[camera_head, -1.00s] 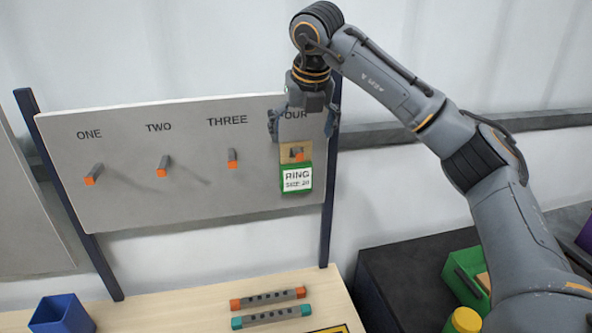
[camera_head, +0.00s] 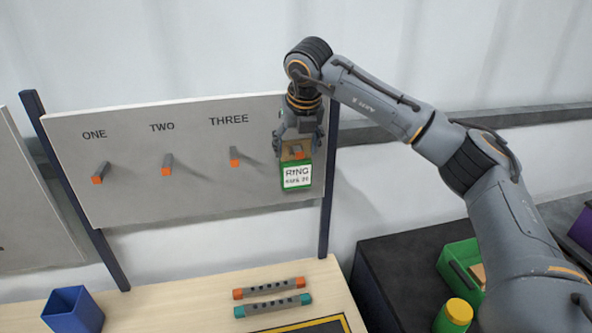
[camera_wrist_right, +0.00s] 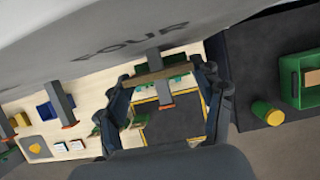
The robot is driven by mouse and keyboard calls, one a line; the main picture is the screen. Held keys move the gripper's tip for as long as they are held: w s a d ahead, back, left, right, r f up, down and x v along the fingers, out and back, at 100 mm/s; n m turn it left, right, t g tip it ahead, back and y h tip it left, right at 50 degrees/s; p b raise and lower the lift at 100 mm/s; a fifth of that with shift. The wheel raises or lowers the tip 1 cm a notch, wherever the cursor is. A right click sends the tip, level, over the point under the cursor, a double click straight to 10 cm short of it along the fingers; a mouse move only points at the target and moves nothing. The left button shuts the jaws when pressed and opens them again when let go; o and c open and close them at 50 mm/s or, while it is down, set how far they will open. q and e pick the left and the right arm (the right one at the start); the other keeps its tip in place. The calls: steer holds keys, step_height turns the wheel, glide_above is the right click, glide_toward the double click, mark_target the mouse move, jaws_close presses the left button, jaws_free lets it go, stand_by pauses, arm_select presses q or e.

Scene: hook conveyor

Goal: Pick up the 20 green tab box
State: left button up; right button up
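The 20 green tab box (camera_head: 297,177) hangs on the hook of column four, at the right end of the white board. It has a white label reading RING and a tan tab (camera_wrist_right: 157,75) on top, which shows in the right wrist view. The orange-tipped hook (camera_head: 298,154) passes through the tab. My right gripper (camera_head: 298,148) comes from above, with one finger on each side of the tab. The fingers look closed against its edges, though contact is hard to see. My left gripper is not in view.
The board (camera_head: 200,200) has other hooks, all empty, under ONE, TWO and THREE. Below, a wooden table (camera_head: 180,310) holds a blue bin (camera_head: 73,311) and two grey bars. A green crate (camera_head: 459,256) and a green, yellow-capped cylinder (camera_head: 454,315) stand on a dark surface at right.

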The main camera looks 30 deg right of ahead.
steer(key=shift+c, duration=1.1)
